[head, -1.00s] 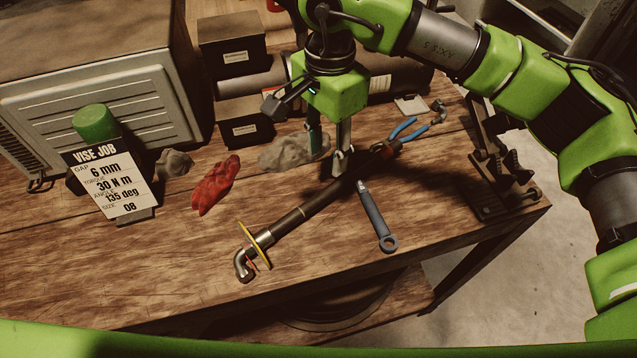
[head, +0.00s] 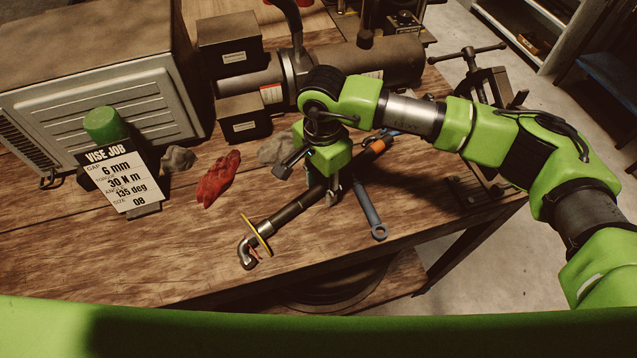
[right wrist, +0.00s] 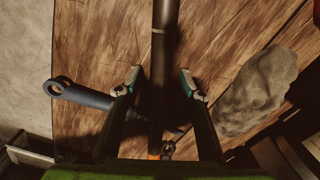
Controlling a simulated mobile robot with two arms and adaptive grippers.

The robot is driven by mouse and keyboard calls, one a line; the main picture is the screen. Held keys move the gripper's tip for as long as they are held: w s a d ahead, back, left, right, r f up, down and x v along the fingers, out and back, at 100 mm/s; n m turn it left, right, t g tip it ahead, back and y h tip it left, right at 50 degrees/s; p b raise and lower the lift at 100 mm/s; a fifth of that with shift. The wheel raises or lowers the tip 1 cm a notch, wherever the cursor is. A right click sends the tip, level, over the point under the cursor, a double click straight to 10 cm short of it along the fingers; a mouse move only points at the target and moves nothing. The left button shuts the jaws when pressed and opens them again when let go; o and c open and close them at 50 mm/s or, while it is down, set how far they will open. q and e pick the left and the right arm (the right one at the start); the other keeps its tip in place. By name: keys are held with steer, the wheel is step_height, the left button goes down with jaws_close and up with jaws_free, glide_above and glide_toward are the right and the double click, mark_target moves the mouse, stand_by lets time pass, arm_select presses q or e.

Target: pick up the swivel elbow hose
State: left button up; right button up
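The swivel elbow hose (head: 292,211) is a dark straight hose with a metal elbow (head: 247,255) and a yellow disc at its near left end. It lies diagonally on the wooden bench. My right gripper (head: 332,194) is low over its middle. In the right wrist view, the hose (right wrist: 163,60) runs between the two open fingers of the right gripper (right wrist: 161,82), with a gap on each side. Its far part is partly hidden by the gripper and arm in the head view. My left gripper is not in view.
A blue-grey wrench (head: 369,212) lies close right of the hose. A red cloth (head: 217,178) and a grey cloth (head: 275,149) lie left of and behind it. A job card (head: 122,182) stands at left. The bench front left is clear.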

jaws_close()
